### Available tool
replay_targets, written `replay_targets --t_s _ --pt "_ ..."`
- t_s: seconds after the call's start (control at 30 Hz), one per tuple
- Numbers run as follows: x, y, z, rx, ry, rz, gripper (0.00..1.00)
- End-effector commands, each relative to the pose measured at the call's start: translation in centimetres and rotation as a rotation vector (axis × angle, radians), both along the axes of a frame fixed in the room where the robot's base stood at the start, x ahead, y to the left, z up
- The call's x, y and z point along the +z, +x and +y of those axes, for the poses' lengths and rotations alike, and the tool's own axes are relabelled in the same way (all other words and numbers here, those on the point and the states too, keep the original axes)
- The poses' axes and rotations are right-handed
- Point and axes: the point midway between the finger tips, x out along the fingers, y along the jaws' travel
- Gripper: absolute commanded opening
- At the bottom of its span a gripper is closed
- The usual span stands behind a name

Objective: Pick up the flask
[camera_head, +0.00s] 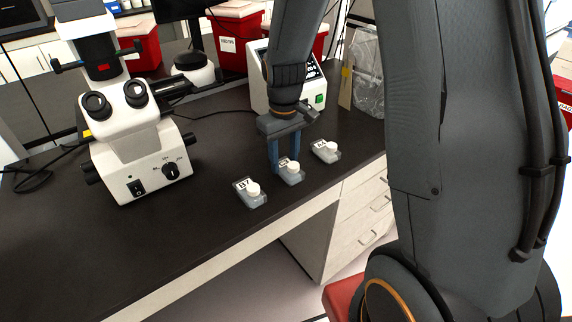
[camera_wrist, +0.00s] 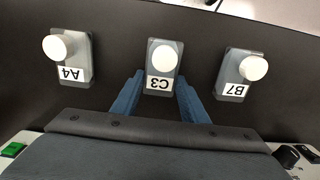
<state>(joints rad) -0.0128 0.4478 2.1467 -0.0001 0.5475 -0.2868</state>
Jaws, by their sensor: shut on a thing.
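Three flat grey flasks with white caps lie in a row on the black bench. The flask labelled C3 (camera_head: 291,177) is the middle one, and it also shows in the wrist view (camera_wrist: 162,67). My gripper (camera_head: 286,168), with two blue fingers, points down at it. The fingers are on either side of the C3 flask's labelled end, shut on it. In the head view a finger partly hides its label. Flask B7 (camera_head: 249,193) is to the left in the head view. Flask A4 (camera_head: 326,151) is to the right. Both are apart from my fingers.
A white microscope (camera_head: 135,150) stands on the bench at the left. A white device with a green switch (camera_head: 318,99) stands behind my gripper. Red bins (camera_head: 238,40) are at the back. The bench (camera_head: 190,240) is clear at front left, up to its front edge.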

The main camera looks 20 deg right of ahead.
Motion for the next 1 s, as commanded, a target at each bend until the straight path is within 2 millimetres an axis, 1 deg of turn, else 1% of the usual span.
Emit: replay_targets --t_s 0.17,0.5,0.6,0.7,0.8,1.0 --pt "1.6 0.2 0.0 0.0 0.001 -0.005 0.18" --pt "7.3 0.2 0.0 0.0 0.001 -0.005 0.18" --pt "8.6 0.2 0.0 0.0 0.001 -0.005 0.18" --pt "9.5 0.1 0.0 0.0 0.0 -0.003 0.18" --pt "9.9 0.1 0.0 0.0 0.0 -0.001 0.18" --pt "9.9 0.0 0.0 0.0 0.0 0.0 0.18"
